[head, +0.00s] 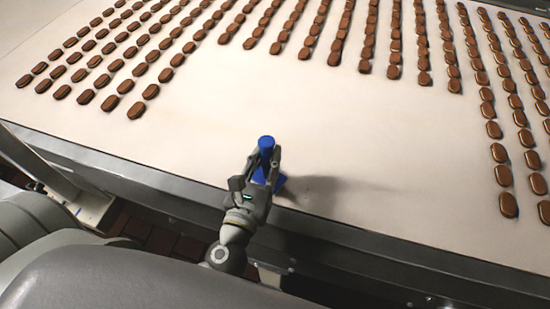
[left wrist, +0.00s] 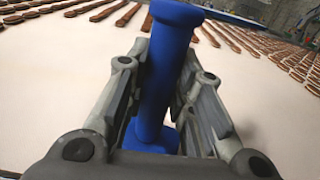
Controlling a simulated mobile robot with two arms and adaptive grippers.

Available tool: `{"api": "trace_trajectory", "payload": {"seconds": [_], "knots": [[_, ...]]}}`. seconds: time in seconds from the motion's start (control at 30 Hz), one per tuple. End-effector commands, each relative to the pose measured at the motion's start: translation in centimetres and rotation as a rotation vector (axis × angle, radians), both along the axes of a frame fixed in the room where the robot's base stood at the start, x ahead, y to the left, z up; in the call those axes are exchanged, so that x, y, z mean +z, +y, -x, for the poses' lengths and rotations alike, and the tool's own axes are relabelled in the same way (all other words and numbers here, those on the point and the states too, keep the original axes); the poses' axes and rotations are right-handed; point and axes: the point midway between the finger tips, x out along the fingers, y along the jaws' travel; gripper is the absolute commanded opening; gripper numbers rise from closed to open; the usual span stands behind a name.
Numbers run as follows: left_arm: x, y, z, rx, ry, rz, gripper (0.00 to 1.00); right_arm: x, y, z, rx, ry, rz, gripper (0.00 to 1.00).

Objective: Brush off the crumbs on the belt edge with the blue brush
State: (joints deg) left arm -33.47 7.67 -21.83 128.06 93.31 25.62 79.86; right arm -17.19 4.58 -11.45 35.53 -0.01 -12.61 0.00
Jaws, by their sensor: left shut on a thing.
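The blue brush (head: 266,143) stands roughly upright at the near side of the pale belt (head: 230,115), beside the grey metal belt edge (head: 380,253). My left gripper (head: 263,160) is shut around its handle. In the left wrist view the blue handle (left wrist: 170,75) rises between the two fingers of the gripper (left wrist: 166,85), and its wider base shows below. The bristles are hidden. Small pale specks (head: 430,299) show on the edge at lower right; I cannot tell if they are crumbs. My right gripper is not in view.
More rows (head: 502,175) run down the right side. The belt around the brush is clear. A dark gap with floor (head: 165,240) lies below the belt edge.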

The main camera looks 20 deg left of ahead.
Motion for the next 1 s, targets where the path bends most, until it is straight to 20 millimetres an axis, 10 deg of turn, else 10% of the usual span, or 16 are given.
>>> {"api": "trace_trajectory", "payload": {"seconds": [1.0], "knots": [[0.0,5.9,0.4,0.000,0.001,-0.001,0.00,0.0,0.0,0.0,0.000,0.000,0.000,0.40]]}}
